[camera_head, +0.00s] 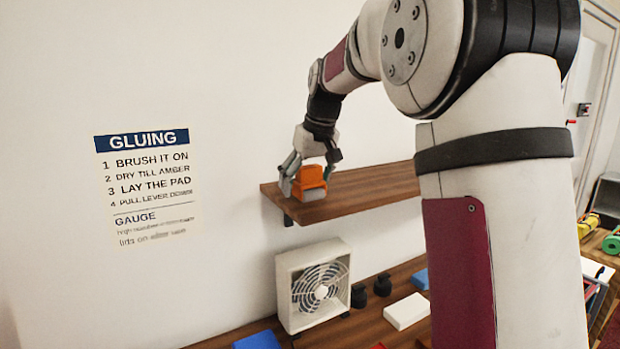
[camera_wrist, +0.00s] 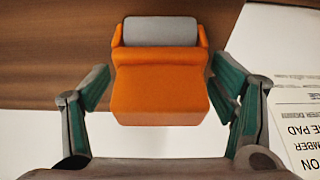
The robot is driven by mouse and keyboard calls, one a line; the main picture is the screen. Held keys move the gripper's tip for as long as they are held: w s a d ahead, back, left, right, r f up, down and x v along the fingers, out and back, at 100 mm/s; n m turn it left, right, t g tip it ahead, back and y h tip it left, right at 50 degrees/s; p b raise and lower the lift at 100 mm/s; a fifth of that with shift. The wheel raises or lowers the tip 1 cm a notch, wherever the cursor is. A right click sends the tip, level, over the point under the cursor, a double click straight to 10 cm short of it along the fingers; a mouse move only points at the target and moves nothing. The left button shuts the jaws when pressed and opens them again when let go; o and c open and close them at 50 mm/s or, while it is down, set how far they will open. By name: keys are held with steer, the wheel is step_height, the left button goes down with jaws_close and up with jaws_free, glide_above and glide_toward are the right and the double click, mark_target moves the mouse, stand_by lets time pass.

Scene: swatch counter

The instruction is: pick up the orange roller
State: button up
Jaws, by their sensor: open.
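The orange roller (camera_head: 312,177) has an orange body and a grey cylinder, and it is on the brown wall shelf (camera_head: 385,184) near the left end. In the wrist view the roller (camera_wrist: 158,88) is in the middle, grey cylinder at the top, with its orange block towards the gripper. My gripper (camera_head: 308,178) is open at the shelf, with its fingers on either side of the roller. In the wrist view my gripper (camera_wrist: 163,88) shows one green-padded finger at the left and one at the right. Narrow gaps show beside the roller; contact cannot be told.
Below the shelf, a white fan (camera_head: 313,286), dark jars (camera_head: 359,296), a white block (camera_head: 406,311) and blue pieces (camera_head: 258,341) are on the wooden counter (camera_head: 350,333). A gluing sign (camera_head: 148,185) is on the wall. The shelf right of the roller looks clear.

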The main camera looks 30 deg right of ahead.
steer(key=c, duration=1.8)
steer(key=shift+r, duration=0.1)
steer(key=shift+w+r+b, duration=0.1)
steer(key=shift+r+b, duration=0.2)
steer(key=shift+r, duration=1.5)
steer(key=s+d, duration=0.1)
steer(key=s, duration=0.4)
steer(key=s+d+r+b, duration=0.1)
steer(key=s, duration=0.4)
steer(key=s+d+b, duration=0.1)
steer(key=s+d, duration=0.1)
steer(key=s, duration=0.3)
steer(key=shift+s+r, duration=0.15)
steer(key=shift+s, duration=0.2)
